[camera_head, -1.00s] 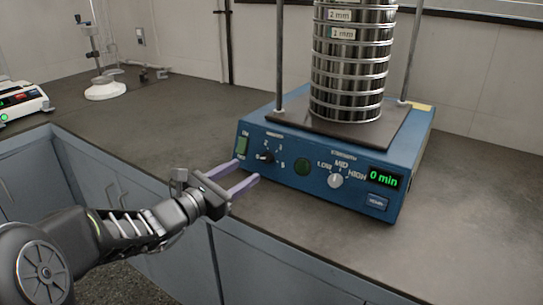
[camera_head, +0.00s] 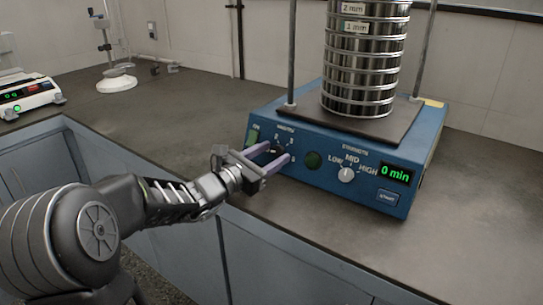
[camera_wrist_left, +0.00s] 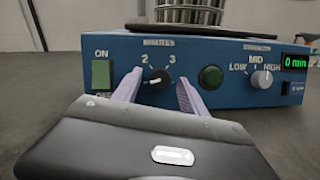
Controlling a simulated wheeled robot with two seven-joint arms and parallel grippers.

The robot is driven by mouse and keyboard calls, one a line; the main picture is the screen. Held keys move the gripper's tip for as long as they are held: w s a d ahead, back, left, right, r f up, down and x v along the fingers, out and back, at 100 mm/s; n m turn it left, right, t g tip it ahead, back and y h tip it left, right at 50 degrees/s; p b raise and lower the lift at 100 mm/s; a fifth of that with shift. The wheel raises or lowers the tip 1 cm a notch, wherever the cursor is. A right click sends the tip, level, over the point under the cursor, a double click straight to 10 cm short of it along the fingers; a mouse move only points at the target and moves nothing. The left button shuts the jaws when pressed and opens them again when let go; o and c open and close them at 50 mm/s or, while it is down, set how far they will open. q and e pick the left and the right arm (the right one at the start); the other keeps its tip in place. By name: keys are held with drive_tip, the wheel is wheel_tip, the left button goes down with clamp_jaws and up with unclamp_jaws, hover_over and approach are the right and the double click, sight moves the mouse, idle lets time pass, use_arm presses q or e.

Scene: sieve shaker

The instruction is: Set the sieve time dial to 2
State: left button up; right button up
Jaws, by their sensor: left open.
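The blue sieve shaker (camera_head: 330,184) stands on the dark bench. Its black minutes dial (camera_wrist_left: 155,78) has a white pointer mark, with the numbers 2 and 3 above it in the left wrist view. Where the mark points is hard to tell. The display (camera_head: 395,173) reads 0 min in green. My left gripper (camera_head: 276,155) is open in front of the panel. Its purple fingers lie on both sides of the dial, which shows between the fingertips in the left wrist view (camera_wrist_left: 156,82). Contact with the dial cannot be told. My right gripper is out of view.
A green ON/OFF switch (camera_wrist_left: 102,75) is left of the dial, and a round green button (camera_wrist_left: 210,77) is right of it. A strength knob (camera_head: 346,174) sits further right. A stack of metal sieves (camera_head: 360,70) stands on top.

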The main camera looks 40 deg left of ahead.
use_arm(q)
drive_tip(key=shift+w, duration=0.1)
drive_tip(key=shift+c, duration=0.5)
clamp_jaws()
